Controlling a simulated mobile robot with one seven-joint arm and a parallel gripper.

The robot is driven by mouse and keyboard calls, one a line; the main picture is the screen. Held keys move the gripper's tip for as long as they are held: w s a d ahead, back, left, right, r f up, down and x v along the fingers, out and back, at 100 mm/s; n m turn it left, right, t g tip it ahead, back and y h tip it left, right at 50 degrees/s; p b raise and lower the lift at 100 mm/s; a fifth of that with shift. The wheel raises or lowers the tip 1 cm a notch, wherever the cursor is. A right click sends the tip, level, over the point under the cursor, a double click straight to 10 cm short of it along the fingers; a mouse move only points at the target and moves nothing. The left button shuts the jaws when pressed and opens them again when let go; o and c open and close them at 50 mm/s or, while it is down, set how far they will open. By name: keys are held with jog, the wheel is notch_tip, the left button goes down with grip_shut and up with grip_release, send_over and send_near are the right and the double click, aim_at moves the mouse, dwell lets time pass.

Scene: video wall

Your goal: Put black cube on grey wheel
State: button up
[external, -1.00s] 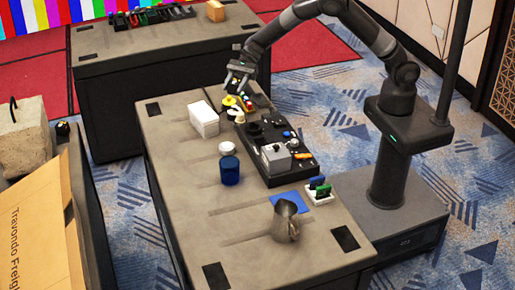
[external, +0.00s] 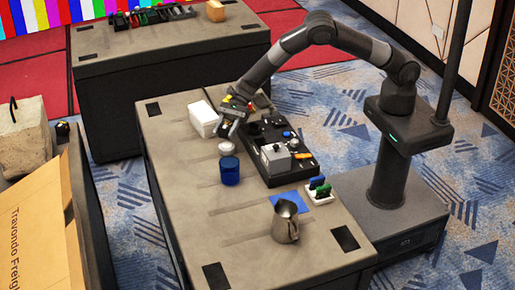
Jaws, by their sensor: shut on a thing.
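My gripper (external: 227,128) is low over the table, between the white box (external: 203,119) and the black tray (external: 266,160). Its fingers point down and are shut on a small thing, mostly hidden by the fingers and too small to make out. I cannot pick out the black cube by itself. I cannot tell the grey wheel for certain. Small yellow and red things (external: 236,101) lie behind my gripper, partly covered by it.
A white round thing (external: 226,147) and a blue cup (external: 230,171) stand just in front of my gripper. A grey box (external: 275,158) sits on the tray. A metal pitcher (external: 285,221) stands by a blue mat (external: 288,201). The table's front left is clear.

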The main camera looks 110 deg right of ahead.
jog(key=shift+w+a+f, duration=0.1)
jog(key=shift+f, duration=1.95)
jog(key=shift+f, duration=0.15)
jog(key=o, duration=1)
